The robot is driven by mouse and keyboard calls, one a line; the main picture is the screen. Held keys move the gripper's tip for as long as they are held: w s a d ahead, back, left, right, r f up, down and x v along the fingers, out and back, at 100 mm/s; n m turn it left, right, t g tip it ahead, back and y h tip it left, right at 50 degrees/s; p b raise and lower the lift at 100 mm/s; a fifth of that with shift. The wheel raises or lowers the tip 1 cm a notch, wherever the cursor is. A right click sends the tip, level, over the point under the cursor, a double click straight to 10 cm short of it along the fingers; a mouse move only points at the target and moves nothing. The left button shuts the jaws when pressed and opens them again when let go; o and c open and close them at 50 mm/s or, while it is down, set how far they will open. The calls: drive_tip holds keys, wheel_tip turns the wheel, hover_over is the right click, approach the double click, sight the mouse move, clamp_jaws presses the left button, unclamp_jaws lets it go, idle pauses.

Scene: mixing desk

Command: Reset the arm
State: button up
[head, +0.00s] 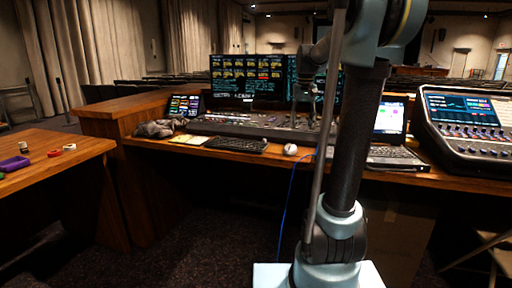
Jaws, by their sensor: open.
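My arm (350,150) rises from its pale base at the bottom centre and fills the middle of the head view. Its upper links fold over at the top. My gripper (312,120) shows small and dark behind the arm column, pointing down above the mixing desk (240,127). It is open, and I see nothing held in it. The upright arm hides part of the desk and the right monitor.
The wooden desk holds a keyboard (236,144), a mouse (290,149), a laptop (392,152) and a large console (468,130). A side table (60,150) with small items stands left. A blue cable (288,200) hangs before the desk. Dark carpet is open at front left.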

drive_tip(key=s+f, duration=1.1)
drive_tip(key=s, duration=0.4)
drive_tip(key=s+f+t, duration=0.1)
drive_tip(key=s+f, duration=1)
drive_tip(key=s, duration=0.5)
drive_tip(key=shift+t, duration=0.3)
drive_tip(key=shift+a, duration=0.1)
drive_tip(key=shift+w+f, duration=0.2)
drive_tip(key=shift+w, duration=0.3)
idle(0.7)
drive_tip(key=shift+c, duration=0.4)
